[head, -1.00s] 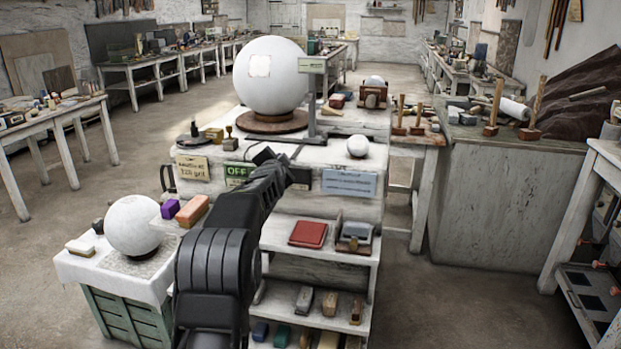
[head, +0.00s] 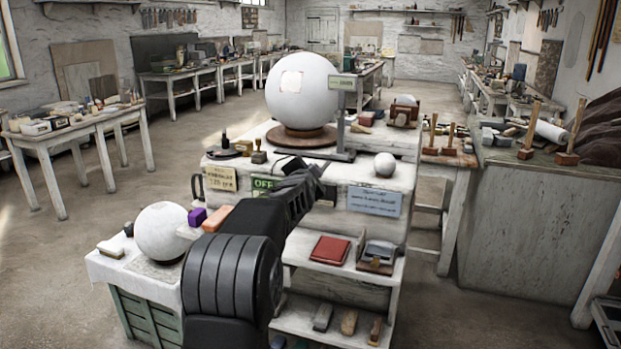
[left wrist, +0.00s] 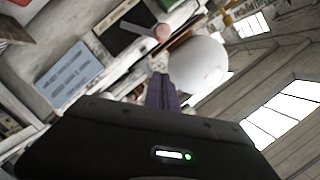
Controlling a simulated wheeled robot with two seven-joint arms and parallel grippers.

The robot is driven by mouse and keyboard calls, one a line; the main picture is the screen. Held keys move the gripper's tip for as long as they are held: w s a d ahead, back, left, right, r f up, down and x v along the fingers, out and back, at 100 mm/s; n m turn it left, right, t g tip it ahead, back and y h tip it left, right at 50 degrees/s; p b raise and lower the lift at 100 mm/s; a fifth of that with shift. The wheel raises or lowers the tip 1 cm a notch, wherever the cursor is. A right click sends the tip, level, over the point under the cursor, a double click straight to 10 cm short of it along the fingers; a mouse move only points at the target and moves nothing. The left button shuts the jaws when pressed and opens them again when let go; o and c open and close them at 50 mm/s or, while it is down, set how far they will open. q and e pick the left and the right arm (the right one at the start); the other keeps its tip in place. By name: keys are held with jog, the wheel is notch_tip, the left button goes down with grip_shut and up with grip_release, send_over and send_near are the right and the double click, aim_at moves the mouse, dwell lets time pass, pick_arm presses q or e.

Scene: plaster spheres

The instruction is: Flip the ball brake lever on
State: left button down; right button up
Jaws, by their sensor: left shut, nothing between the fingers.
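The large white ball (head: 301,92) sits on a round brown turntable (head: 302,135) on top of the white stand. A green OFF sign (head: 264,184) is on the stand's front, partly covered by my left arm. My left gripper (head: 296,166) is shut and empty, in front of the stand's upper edge beside the sign. The brake lever is not clear in the head view; my gripper may hide it. In the left wrist view a reddish round knob (left wrist: 163,32) shows beyond the fingers (left wrist: 161,92), near the white ball (left wrist: 197,66). Contact cannot be told. My right gripper is out of view.
A blue-grey sign (head: 374,200) hangs on the stand's front, right of my gripper. A small ball (head: 385,164) sits on the stand's top. Another white ball (head: 162,230) rests on a cloth-covered crate at left. Shelves below hold a red box (head: 330,250). Floor at left is open.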

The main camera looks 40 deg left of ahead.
pick_arm(q)
jog(key=shift+d+p+v, duration=0.15)
jog(key=shift+p+v, duration=0.05)
jog(key=shift+v, duration=1.1)
jog(key=shift+d+p+v, duration=0.15)
jog(key=shift+p+v, duration=0.05)
jog(key=shift+v, duration=1.1)
jog(key=shift+w, duration=0.2)
